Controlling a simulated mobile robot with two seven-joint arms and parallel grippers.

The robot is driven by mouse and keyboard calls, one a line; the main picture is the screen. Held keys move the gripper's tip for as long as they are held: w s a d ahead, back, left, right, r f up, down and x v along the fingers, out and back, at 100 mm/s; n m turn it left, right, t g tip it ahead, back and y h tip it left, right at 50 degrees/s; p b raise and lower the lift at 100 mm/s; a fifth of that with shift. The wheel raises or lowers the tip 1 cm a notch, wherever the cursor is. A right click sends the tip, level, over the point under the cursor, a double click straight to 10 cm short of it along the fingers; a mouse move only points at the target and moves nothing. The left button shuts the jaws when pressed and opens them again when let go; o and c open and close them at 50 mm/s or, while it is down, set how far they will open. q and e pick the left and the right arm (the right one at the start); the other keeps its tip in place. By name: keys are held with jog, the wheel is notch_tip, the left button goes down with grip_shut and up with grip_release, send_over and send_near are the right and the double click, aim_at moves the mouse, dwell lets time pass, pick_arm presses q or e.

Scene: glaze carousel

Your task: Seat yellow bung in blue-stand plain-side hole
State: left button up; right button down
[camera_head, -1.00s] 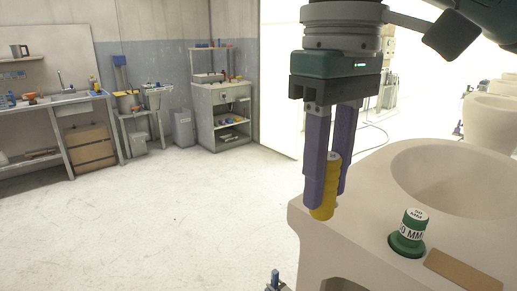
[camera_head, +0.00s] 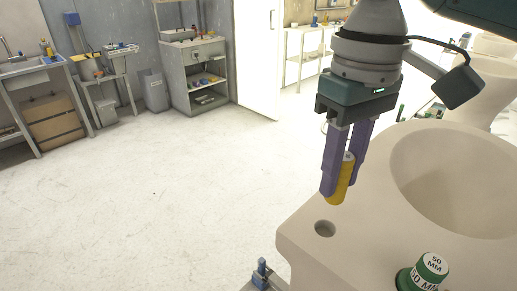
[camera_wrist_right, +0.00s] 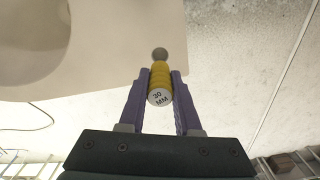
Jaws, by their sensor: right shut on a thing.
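The yellow bung (camera_head: 340,183) is held upright, slightly tilted, between the purple fingers of my right gripper (camera_head: 343,168). In the right wrist view the bung (camera_wrist_right: 160,78) has a pale end marked "30 MM", and the gripper (camera_wrist_right: 160,88) is shut on its sides. A round hole (camera_head: 325,229) is in the front left corner of a cream basin block (camera_head: 385,215). The bung is above the block in the head view, apart from the hole. In the right wrist view the hole (camera_wrist_right: 160,53) shows just past the bung's far end. My left gripper is not in view.
A green bung (camera_head: 425,272) marked "50 MM" stands on the block's near right. The block has a large round bowl (camera_head: 455,180). A small blue fitting (camera_head: 262,270) shows low beside the block. Open floor (camera_head: 170,210) lies to the left.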

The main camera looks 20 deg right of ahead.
notch_tip(320, 180, down, 8)
jog(key=shift+w+r+b, duration=0.1)
jog(key=shift+r+b, duration=0.05)
jog(key=shift+b, duration=0.15)
jog(key=c, duration=0.6)
grip_release()
